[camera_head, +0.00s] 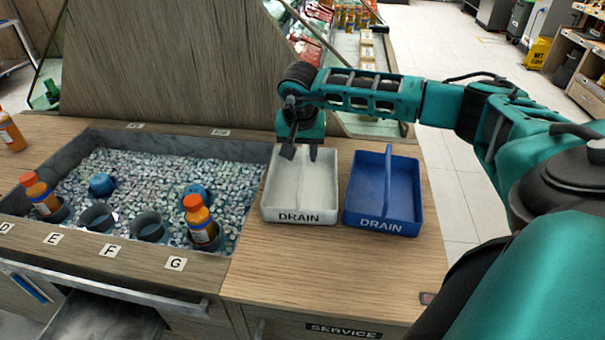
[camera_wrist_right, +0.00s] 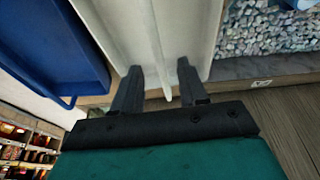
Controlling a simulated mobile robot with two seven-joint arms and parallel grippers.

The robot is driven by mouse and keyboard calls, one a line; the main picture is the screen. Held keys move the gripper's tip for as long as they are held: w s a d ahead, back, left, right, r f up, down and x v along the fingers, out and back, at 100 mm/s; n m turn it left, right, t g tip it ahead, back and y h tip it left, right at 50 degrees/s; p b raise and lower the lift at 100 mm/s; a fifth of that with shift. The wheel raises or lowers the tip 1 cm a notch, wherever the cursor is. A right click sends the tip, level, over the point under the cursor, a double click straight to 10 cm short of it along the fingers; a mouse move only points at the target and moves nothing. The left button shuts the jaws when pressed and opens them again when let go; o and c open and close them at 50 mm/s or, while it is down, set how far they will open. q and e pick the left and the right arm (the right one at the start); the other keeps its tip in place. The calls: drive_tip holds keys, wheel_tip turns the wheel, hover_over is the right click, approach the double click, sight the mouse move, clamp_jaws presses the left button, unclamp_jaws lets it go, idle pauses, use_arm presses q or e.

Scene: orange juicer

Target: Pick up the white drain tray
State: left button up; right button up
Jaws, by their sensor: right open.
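The white drain tray (camera_head: 302,214) sits on the wooden counter between the ice bin and the blue tray. It has a raised centre divider and the word DRAIN on its front. My right gripper (camera_head: 300,155) is at the tray's far end, pointing down, with its fingers apart. In the right wrist view the two fingertips (camera_wrist_right: 159,80) lie on either side of the white tray's divider (camera_wrist_right: 158,60), with no visible grip on it. Whether the fingers touch the tray is unclear. My left gripper is not in view.
A blue drain tray (camera_head: 383,226) stands close to the right of the white one. The ice bin (camera_head: 250,150) at left holds orange juice bottles (camera_head: 200,222) and cups. A wooden panel (camera_head: 180,60) rises behind. The counter's front right is clear.

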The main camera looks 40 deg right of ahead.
sight(302, 162)
drive_tip(key=x, duration=0.5)
drive_tip(key=shift+b, duration=0.3)
drive_tip(key=shift+r, duration=0.1)
clamp_jaws()
